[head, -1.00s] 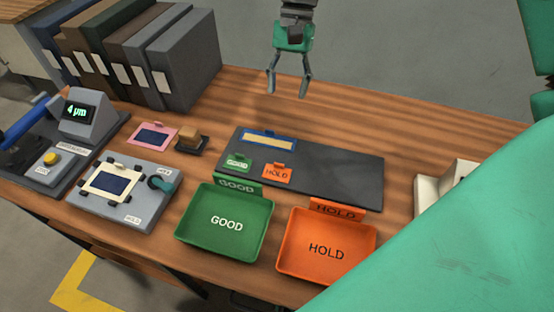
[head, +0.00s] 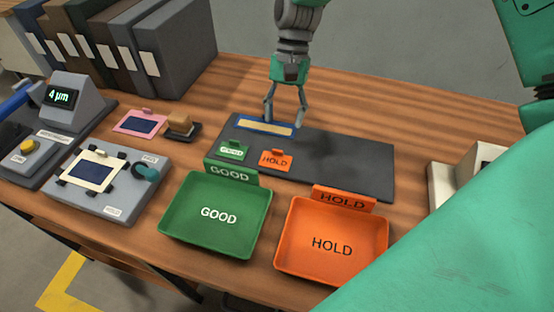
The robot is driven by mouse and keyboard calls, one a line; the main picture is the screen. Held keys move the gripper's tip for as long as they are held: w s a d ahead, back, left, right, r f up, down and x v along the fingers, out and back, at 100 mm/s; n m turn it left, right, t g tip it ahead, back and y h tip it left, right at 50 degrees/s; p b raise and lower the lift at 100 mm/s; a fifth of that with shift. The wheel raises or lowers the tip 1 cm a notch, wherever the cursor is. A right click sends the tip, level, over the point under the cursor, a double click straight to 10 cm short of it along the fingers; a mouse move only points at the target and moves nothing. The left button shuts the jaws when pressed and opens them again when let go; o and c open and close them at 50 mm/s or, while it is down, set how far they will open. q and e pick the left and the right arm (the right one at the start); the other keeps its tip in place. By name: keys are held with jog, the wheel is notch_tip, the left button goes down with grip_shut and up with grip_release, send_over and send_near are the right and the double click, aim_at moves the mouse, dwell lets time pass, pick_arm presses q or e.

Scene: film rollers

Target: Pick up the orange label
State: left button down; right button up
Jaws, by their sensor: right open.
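The orange label (head: 275,161), marked HOLD, lies on the dark mat (head: 350,170) near its front edge. A green label (head: 233,151) lies just left of it. My right gripper (head: 285,118) is open and points down over the far part of the mat, beyond the orange label in the picture. Its fingertips are near the right end of the blue-edged strip (head: 262,127); I cannot tell whether they touch it. Nothing is between the fingers. My left gripper is not in view.
A green GOOD tray (head: 178,225) and an orange HOLD tray (head: 285,250) stand in front of the mat. At left are a grey fixture (head: 140,192), a brown-topped block (head: 180,124) and a pink-framed piece (head: 138,122). Binders (head: 165,60) stand at the back left.

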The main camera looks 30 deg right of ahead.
aim_at(278, 152)
jog(key=shift+x, duration=0.75)
jog(key=shift+s+a+f, duration=0.1)
jog(key=shift+a+f, duration=0.3)
jog(key=b+x, duration=0.1)
jog(key=x, duration=0.3)
jog(key=shift+s+a+f, duration=0.1)
jog(key=shift+s+f, duration=0.05)
jog(key=shift+f, duration=0.35)
jog(key=c, duration=0.8)
